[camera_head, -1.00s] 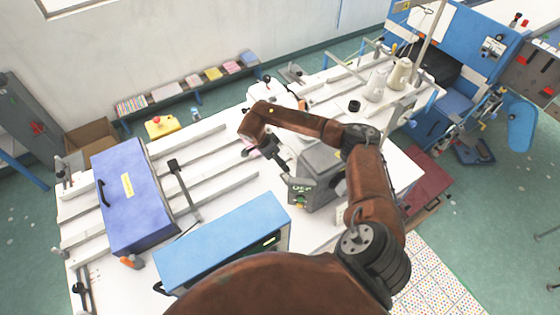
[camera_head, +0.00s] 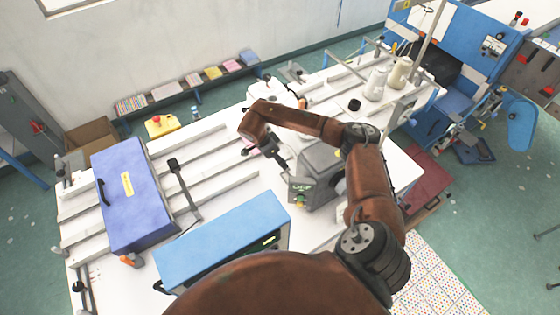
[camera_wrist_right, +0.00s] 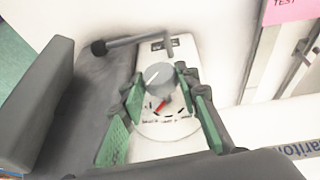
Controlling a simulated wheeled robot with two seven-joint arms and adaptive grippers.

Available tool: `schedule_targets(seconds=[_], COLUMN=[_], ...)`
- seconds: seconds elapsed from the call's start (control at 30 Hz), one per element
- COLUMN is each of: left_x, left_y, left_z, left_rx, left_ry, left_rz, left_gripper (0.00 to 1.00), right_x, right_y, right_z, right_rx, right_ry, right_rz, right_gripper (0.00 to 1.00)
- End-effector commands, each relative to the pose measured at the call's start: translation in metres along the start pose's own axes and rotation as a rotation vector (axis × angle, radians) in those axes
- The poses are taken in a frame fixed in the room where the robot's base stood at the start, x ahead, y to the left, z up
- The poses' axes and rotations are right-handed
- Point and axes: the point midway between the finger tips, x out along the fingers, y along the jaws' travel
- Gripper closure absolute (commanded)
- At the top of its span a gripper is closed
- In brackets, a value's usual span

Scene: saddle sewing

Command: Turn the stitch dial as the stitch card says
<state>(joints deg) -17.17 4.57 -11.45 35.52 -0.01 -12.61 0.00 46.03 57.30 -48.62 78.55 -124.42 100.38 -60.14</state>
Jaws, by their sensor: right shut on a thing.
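The stitch dial (camera_wrist_right: 156,74) is a grey round knob with a white line on its face, on a white plate (camera_wrist_right: 172,146) with small printed marks and a red mark below the knob. My right gripper (camera_wrist_right: 160,92) has its green-padded fingers on both sides of the dial and is shut on it. In the head view the right gripper (camera_head: 277,156) is small beside the grey sewing machine head (camera_head: 318,177), and the dial cannot be made out. A pink card (camera_wrist_right: 291,9) reading "TEST" is partly cut off; I cannot tell whether it is the stitch card. My left gripper is not in view.
A blue box (camera_head: 130,200) and a light-blue cover (camera_head: 222,240) stand on the white table. Thread cones (camera_head: 399,73) stand at the back right.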

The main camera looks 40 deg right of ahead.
Motion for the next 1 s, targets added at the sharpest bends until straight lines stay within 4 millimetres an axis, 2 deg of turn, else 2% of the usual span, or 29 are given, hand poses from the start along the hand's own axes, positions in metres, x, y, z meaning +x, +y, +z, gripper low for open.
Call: schedule_targets(seconds=[0.27,0.6,1.0], left_x=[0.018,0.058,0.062], left_y=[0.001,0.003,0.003], left_z=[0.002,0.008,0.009], left_rx=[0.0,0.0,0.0], left_ry=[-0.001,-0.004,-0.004], left_rz=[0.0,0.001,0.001], left_gripper=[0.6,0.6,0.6], right_x=[0.002,0.003,0.0], right_y=[-0.004,-0.009,-0.01], right_z=[0.001,0.002,0.0], right_rx=[-0.031,-0.126,-0.197], right_ry=[0.0,0.001,0.002], right_rz=[0.082,0.315,0.484], right_gripper=[0.95,0.95,0.95])
